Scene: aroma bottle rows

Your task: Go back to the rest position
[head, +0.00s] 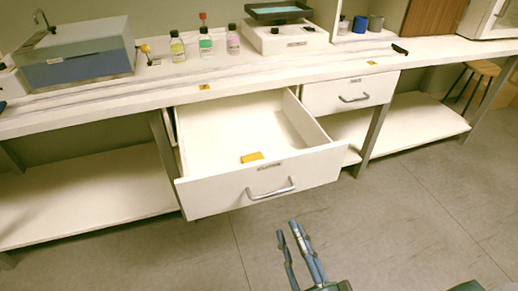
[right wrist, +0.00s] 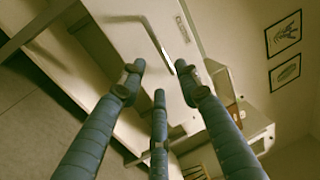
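My right gripper (head: 288,230) is at the bottom of the head view, over the floor and in front of an open drawer (head: 215,199). In the right wrist view, its blue fingers (right wrist: 159,72) are spread apart with nothing between them. The drawer front and its bar handle (right wrist: 160,44) show beyond the fingertips, apart from them as far as I can tell. My left gripper is not in view.
The drawer is pulled out from under the white bench and holds a small yellow block (head: 252,157). Three bottles with coloured liquid (head: 205,45), a scale (head: 284,39) and a blue-grey box (head: 75,67) stand on the bench. A closed drawer (head: 335,97) is right. The floor in front is clear.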

